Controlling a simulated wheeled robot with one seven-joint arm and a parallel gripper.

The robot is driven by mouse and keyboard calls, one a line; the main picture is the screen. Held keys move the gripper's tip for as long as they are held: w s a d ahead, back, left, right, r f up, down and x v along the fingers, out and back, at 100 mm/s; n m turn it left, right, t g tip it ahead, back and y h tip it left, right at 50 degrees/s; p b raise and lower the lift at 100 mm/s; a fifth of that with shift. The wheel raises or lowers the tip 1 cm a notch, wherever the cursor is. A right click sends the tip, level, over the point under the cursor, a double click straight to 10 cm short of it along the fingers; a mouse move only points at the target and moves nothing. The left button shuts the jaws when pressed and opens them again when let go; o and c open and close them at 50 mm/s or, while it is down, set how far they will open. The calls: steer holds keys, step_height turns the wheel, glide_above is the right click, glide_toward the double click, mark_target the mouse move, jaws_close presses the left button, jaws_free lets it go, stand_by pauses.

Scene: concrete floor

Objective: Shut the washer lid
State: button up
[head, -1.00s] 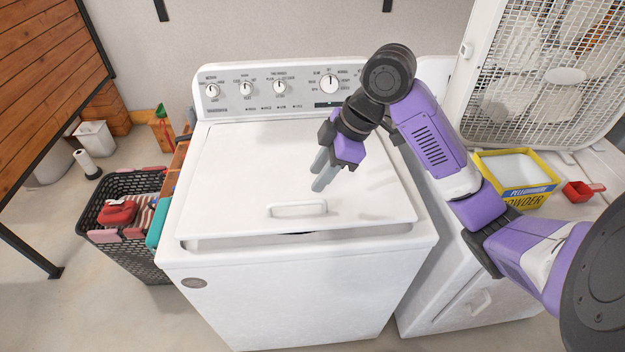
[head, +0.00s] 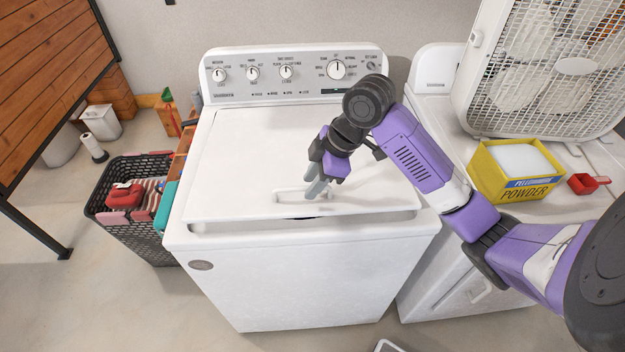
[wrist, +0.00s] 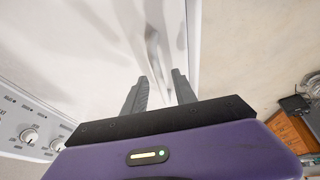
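The white washer (head: 300,270) stands in the middle of the head view with its control panel at the back. Its white lid (head: 240,160) lies almost flat, with a narrow gap, dark in the middle, under its front edge. A raised handle (head: 285,197) is near that edge. My gripper (head: 314,190) is over the front middle of the lid, pointing down at the handle and partly covering it. Whether it touches is unclear. In the wrist view my gripper (wrist: 160,77) has its two grey fingers apart, with pale lid surface beyond and nothing clearly held.
A second white appliance (head: 455,285) stands close on the right. It bears a yellow powder box (head: 515,185), a red scoop (head: 585,183) and a large white fan (head: 545,70). A dark laundry basket (head: 135,235) stands left of the washer.

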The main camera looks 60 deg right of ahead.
jaws_close()
stand_by(1.3)
